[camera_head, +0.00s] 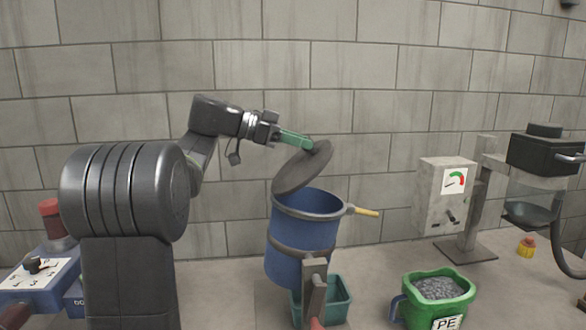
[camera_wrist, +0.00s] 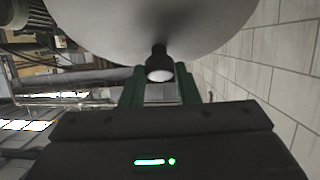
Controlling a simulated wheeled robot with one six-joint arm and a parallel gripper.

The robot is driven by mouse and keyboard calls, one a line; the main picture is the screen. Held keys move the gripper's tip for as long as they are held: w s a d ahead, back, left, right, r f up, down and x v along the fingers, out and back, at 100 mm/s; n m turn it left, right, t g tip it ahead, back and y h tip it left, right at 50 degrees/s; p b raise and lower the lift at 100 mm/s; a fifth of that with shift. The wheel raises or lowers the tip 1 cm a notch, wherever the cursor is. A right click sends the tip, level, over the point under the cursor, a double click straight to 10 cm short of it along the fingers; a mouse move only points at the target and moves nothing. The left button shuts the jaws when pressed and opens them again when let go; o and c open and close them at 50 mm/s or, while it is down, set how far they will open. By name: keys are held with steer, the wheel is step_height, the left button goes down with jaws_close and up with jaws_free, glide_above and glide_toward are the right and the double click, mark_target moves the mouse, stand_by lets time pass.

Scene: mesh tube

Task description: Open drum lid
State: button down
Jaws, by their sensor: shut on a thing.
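A blue drum (camera_head: 298,245) stands by the wall, its top open at the front and right. Its round dark grey lid (camera_head: 302,172) is steeply tilted above the drum, with its low edge close to the left rim. I cannot tell whether that edge touches the rim. My gripper (camera_head: 308,143) with green fingers is at the upper part of the lid. In the wrist view the lid (camera_wrist: 150,22) fills the top, and my gripper (camera_wrist: 160,88) is shut on its dark knob (camera_wrist: 160,62) between the fingers. The drum is not visible in the wrist view.
A yellow handle (camera_head: 366,212) sticks out right from the drum's clamp ring. A teal bin (camera_head: 340,308) stands in front, and a green bucket labelled PE (camera_head: 462,306) with grey granules is at right. A gauge box (camera_head: 440,190) stands behind. The block wall is close behind.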

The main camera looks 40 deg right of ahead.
steer(key=w+a+g+h+b, duration=0.5)
steer(key=a+h+b, duration=0.5)
steer(key=b, duration=1.1)
steer(key=shift+w+a+f+g, duration=0.4)
steer(key=shift+w+a, duration=0.45)
steer(key=shift+a, duration=0.3)
steer(key=shift+r, duration=0.1)
steer(key=c, duration=1.1)
jaws_free()
steer(key=b+v, duration=0.1)
steer(key=v, duration=1.3)
steer(key=shift+d+f, duration=0.2)
